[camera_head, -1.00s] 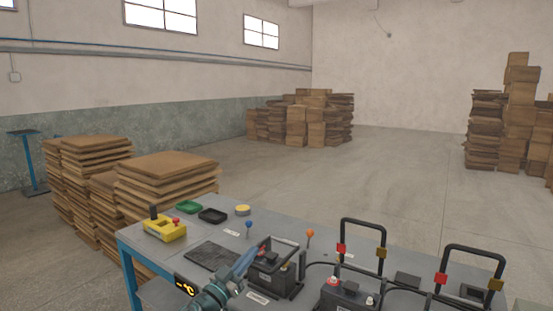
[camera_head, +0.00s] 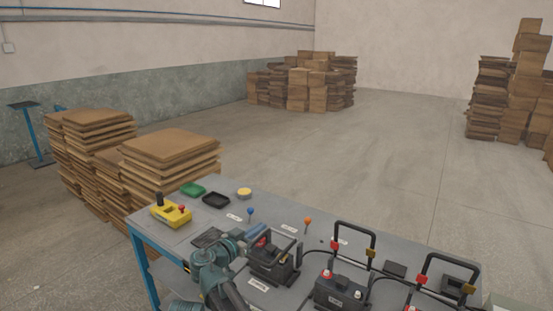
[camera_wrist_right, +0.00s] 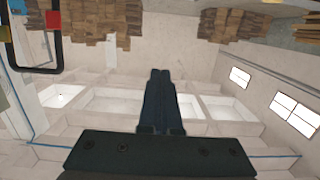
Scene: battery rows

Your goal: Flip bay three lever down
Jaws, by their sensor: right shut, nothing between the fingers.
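Black U-shaped levers stand at a row of black batteries on the grey bench. The lever at the left battery (camera_head: 271,262) lies low over it. The lever at the middle battery (camera_head: 341,290) (camera_head: 355,224) and the right lever (camera_head: 448,257) stand upright, each with a red and a yellow block at its feet. I cannot read which bay is which. My right gripper (camera_head: 262,231) is shut and empty beside the left battery's lever. In the right wrist view its black fingers (camera_wrist_right: 160,72) are together, with one lever (camera_wrist_right: 57,52) at upper left. My left gripper is out of view.
Blue (camera_head: 250,211) and orange (camera_head: 307,220) knobs stand behind the batteries. Black cables link batteries. Cardboard stacks (camera_head: 170,145) stand beyond.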

